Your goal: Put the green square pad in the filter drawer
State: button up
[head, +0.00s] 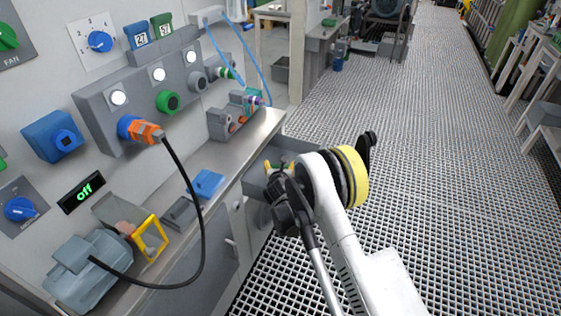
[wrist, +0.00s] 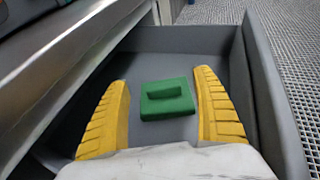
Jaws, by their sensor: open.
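The green square pad (wrist: 166,99), with a raised grip block on top, lies flat on the floor of the open grey filter drawer (wrist: 262,85). My gripper (wrist: 163,78) is open, its two yellow fingers on either side of the pad with gaps between, and it holds nothing. In the head view the drawer (head: 256,184) stands out from the cabinet, and my arm hides much of it. A small bit of green shows by my gripper there, too small to be sure it is the pad.
On the steel counter (head: 262,125) are a blue pad (head: 207,183), a grey block (head: 180,212), a yellow frame (head: 150,238) and a grey motor-like housing (head: 88,270). A black cable (head: 203,230) loops over the counter's front. The grating floor to the right is clear.

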jog(key=p+v, duration=0.2)
jog(key=v, duration=0.6)
jog(key=d+r+m+g+h, duration=0.1)
jog(key=d+r+m, duration=0.25)
jog(key=r, duration=0.25)
jog(key=d+r+m, duration=0.3)
jog(key=r+m, duration=0.1)
jog(key=r, duration=0.3)
jog(key=s+d+r+m+g, duration=0.2)
jog(key=s+d+r+m, duration=0.8)
jog(key=r+m, duration=0.15)
jog(key=s+d+r+m+g, duration=0.1)
jog(key=s+d+m, duration=0.1)
jog(key=s+m, duration=0.4)
jog(key=s+d+r+m+g, duration=0.1)
jog(key=s+d+m, duration=0.2)
jog(key=s, duration=1)
jog(key=s+d+r+m+g, duration=0.1)
jog(key=s+d+m, duration=0.2)
jog(key=s+m, duration=0.5)
jog(key=s, duration=0.2)
jog(key=shift+s+r+m+g, duration=0.25)
jog(key=shift+s+m+g, duration=0.05)
jog(key=shift+s, duration=0.05)
